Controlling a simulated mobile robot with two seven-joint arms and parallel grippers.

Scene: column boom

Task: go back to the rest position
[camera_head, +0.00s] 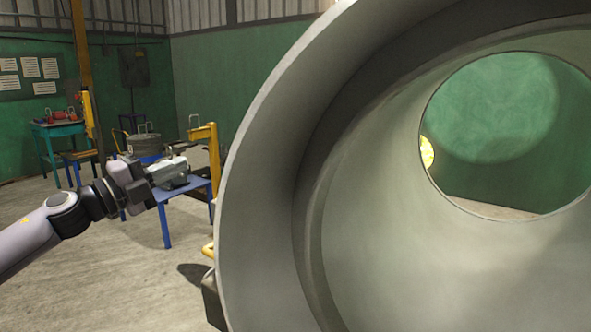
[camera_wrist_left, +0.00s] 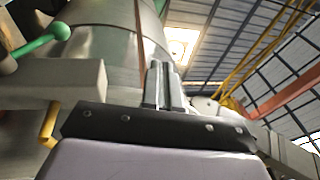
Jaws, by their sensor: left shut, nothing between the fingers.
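My left gripper (camera_head: 168,172) is at the left of the head view, on an arm coming in from the lower left. It also shows in the left wrist view (camera_wrist_left: 163,80), where its two fingers are together with nothing between them. It is held in the air, left of a large grey hollow cylinder (camera_head: 265,150), and looks apart from it. My right gripper is not in either view.
The grey cylinder fills the right of the head view. A blue table (camera_head: 200,186) stands behind the left gripper, with a yellow post (camera_head: 213,150) beside it. A teal table (camera_head: 55,128) stands farther back. Open concrete floor (camera_head: 120,270) lies at lower left.

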